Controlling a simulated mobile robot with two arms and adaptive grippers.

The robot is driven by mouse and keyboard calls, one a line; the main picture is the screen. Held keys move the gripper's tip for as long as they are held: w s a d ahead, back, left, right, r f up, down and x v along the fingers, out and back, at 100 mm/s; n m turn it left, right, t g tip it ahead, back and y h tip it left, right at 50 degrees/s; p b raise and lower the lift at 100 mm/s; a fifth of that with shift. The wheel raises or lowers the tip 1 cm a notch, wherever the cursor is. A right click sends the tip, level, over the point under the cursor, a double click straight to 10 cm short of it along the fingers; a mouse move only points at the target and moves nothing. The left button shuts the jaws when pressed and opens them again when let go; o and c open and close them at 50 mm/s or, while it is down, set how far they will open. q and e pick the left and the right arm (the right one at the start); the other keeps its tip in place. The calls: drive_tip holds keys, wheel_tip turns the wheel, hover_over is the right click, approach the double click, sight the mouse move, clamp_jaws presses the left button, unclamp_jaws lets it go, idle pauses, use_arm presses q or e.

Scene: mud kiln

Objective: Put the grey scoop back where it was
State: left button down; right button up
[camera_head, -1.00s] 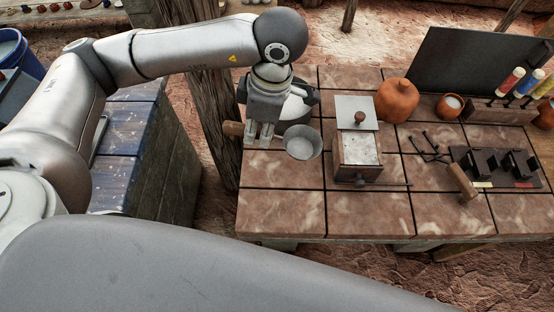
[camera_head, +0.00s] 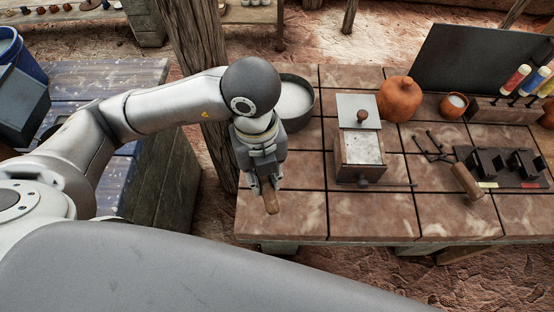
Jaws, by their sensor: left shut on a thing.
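My left gripper (camera_head: 266,183) is shut on the scoop's wooden handle (camera_head: 271,202), over the left part of the tiled table. The handle's end points toward the front edge of the table. The scoop's grey cup is hidden, so I cannot tell how it is tilted. A dark round pot (camera_head: 310,112) with white contents stands just behind my gripper, partly covered by my arm. My right gripper is not in view.
A wooden box (camera_head: 345,176) with a raised lid stands right of my gripper, with a thin rod beside it. An orange jar (camera_head: 400,98), a small bowl (camera_head: 454,106) and a mallet (camera_head: 466,182) are farther right. The front left tiles (camera_head: 300,218) are clear.

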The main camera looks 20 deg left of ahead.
use_arm(q)
drive_tip(key=n, duration=0.1)
drive_tip(key=s+n, duration=0.1)
drive_tip(key=n, duration=0.1)
drive_tip(key=f+n, duration=0.1)
drive_tip(key=n, duration=0.1)
drive_tip(key=shift+s+d, duration=0.25)
drive_tip(key=shift+d, duration=0.05)
drive_tip(key=w+f, duration=0.2)
drive_tip(key=w, duration=0.2)
drive_tip(key=w+f, duration=0.3)
drive_tip(key=w, duration=0.1)
drive_tip(key=w+f, duration=0.3)
drive_tip(key=w, duration=0.2)
drive_tip(key=shift+d+f, duration=0.1)
drive_tip(key=shift+f, duration=0.15)
drive_tip(key=shift+w+f, duration=0.3)
drive_tip(key=shift+f, duration=0.15)
wheel_tip(320, 180, down, 3)
drive_tip(key=shift+w+p, duration=0.15)
drive_tip(key=shift+p, duration=0.55)
drive_tip(key=shift+f, duration=0.2)
drive_tip(key=shift+f, duration=0.1)
